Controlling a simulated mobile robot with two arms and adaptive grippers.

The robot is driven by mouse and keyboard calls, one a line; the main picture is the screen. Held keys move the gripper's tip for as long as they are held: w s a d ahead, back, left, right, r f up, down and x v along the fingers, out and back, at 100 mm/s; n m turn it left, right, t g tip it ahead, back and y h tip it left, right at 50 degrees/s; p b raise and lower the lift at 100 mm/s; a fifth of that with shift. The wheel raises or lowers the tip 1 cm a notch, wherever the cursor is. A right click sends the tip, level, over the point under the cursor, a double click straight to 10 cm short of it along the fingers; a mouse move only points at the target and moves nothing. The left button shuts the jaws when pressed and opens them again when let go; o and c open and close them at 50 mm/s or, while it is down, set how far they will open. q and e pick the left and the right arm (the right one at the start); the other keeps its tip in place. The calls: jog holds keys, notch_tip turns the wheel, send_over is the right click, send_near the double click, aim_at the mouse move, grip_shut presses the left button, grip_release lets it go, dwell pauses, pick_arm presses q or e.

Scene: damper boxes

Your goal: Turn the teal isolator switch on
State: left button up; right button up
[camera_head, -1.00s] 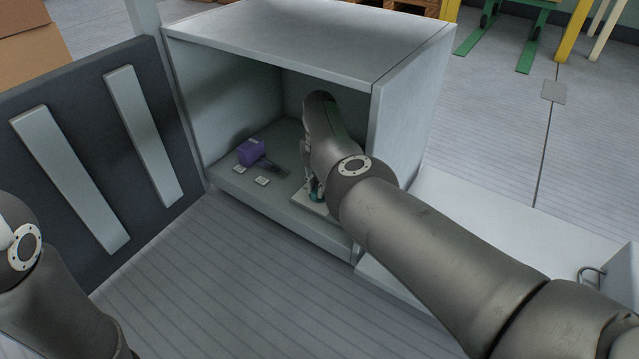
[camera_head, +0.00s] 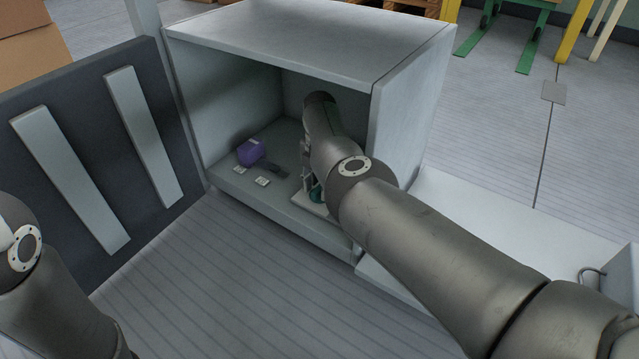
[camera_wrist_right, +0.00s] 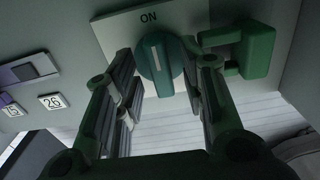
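The teal isolator switch (camera_wrist_right: 160,62) is a round knob on a pale plate (camera_wrist_right: 112,28) in the right wrist view. The word ON is printed just above it, and its white mark runs nearly upright towards that word. My right gripper (camera_wrist_right: 160,88) has one finger on each side of the knob, with small gaps visible; whether the pads touch lower down is hard to tell. In the head view, only a bit of teal (camera_head: 317,195) shows beside my right gripper (camera_head: 308,180) inside the cabinet; my arm hides the rest. My left gripper is outside the picture.
The open grey cabinet (camera_head: 408,120) surrounds my right forearm. A purple item (camera_head: 250,152) stands on its floor at the left. A green block with bars (camera_wrist_right: 258,50) sits close right of the knob. Labels 25 (camera_wrist_right: 12,109) and 26 (camera_wrist_right: 51,101) lie left.

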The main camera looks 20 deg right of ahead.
aim_at(320, 187)
notch_tip(320, 187, up, 8)
jog(key=shift+f, duration=0.25)
dwell(0.5)
